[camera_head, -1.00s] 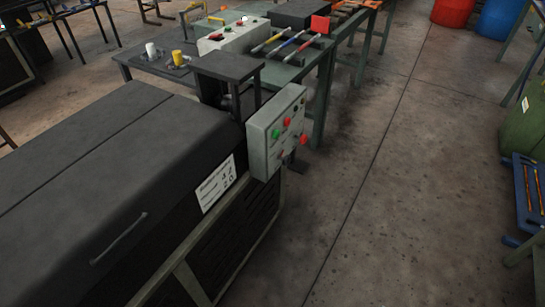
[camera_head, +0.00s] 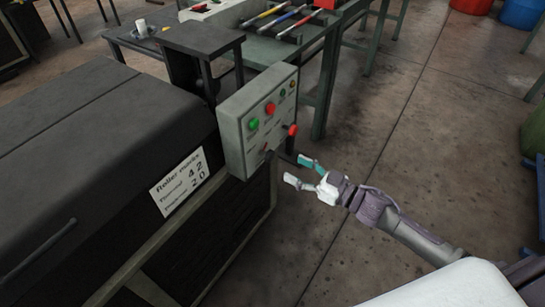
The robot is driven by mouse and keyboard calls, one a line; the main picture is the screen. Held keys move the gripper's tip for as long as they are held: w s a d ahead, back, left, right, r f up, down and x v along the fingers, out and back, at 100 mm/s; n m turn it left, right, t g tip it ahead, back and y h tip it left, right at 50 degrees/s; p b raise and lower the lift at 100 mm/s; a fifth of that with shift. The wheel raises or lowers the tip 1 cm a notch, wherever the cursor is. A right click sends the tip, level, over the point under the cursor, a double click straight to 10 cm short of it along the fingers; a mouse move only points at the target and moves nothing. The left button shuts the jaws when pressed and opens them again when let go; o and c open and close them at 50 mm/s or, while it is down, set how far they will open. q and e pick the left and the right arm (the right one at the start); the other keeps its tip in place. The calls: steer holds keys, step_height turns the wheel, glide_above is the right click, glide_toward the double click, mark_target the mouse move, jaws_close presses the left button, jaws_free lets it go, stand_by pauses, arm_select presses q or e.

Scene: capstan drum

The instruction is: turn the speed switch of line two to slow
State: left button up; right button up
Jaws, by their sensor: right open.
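A light grey control box (camera_head: 236,128) is fixed at the end of the long dark machine. Its face carries a green button (camera_head: 253,124), a red button (camera_head: 270,109), a red-tipped lever (camera_head: 292,130) and a small switch (camera_head: 265,148) low down. The labels are too small to read, so I cannot tell which one is the speed switch or which line the box serves. My right gripper (camera_head: 296,171) is open and empty, just right of and below the box's lower edge, apart from the controls in the picture. My left gripper is out of view.
A green bench (camera_head: 290,50) with colour-handled tools stands behind the box.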

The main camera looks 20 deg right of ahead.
mark_target(273, 156)
steer(key=x, duration=0.6)
steer(key=shift+w+a, duration=0.1)
steer(key=shift+w, duration=0.2)
steer(key=shift+w+a, duration=0.4)
steer(key=shift+w, duration=0.1)
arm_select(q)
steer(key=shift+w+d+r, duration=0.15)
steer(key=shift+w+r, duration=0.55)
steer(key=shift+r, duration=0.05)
arm_select(e)
steer(key=shift+w+a, duration=0.1)
steer(key=c, duration=1.1)
